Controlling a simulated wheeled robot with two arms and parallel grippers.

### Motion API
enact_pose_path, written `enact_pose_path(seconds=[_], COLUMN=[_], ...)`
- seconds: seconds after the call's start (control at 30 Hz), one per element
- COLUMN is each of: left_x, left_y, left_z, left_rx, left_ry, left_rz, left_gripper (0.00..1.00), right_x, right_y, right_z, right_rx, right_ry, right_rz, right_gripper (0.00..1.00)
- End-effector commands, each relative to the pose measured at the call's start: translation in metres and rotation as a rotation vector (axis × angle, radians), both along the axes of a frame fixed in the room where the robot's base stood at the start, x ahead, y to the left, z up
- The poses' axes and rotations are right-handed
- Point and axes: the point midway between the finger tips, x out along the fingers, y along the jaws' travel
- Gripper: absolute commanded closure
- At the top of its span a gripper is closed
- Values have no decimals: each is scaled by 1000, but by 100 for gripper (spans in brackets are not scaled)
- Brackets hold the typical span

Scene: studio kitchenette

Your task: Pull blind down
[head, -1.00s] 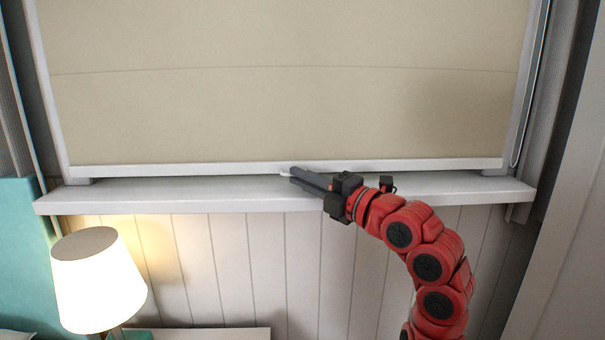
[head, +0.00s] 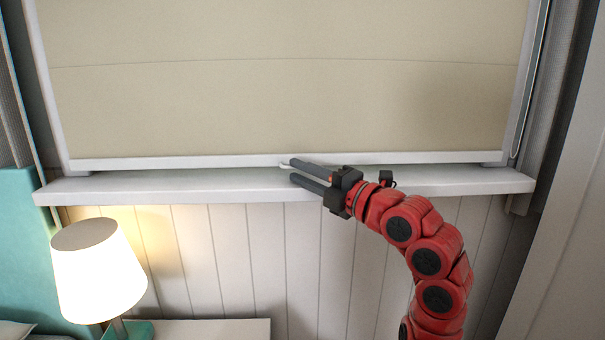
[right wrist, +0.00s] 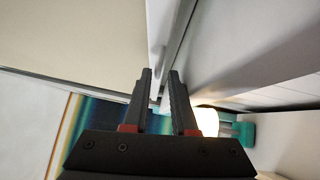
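The beige blind (head: 280,95) covers the window in the head view, and its white bottom bar (head: 180,162) lies just above the window sill (head: 150,185). A small pale handle (head: 285,165) shows at the middle of the bar. My right gripper (head: 294,171) is at the bar's middle, its two dark fingers apart, with the tips by the handle. My left gripper is not in view.
A lit lamp (head: 97,272) stands at the lower left, beside a teal headboard (head: 22,230). A cord (head: 528,90) hangs at the right side of the window. The panelled wall below the sill is clear in the middle.

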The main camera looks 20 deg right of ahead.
Motion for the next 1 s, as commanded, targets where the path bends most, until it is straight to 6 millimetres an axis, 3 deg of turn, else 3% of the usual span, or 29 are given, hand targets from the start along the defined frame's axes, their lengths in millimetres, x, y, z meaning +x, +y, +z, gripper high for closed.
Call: enact_pose_path(seconds=[0.27,1.0], left_x=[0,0], left_y=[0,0], left_z=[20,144], left_rx=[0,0], left_ry=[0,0], left_rz=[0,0], left_gripper=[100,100], right_x=[1,0], right_y=[-1,0], right_z=[24,186], right_rx=[0,-1], right_ry=[4,-3], right_rz=[-1,-1], right_gripper=[60,60])
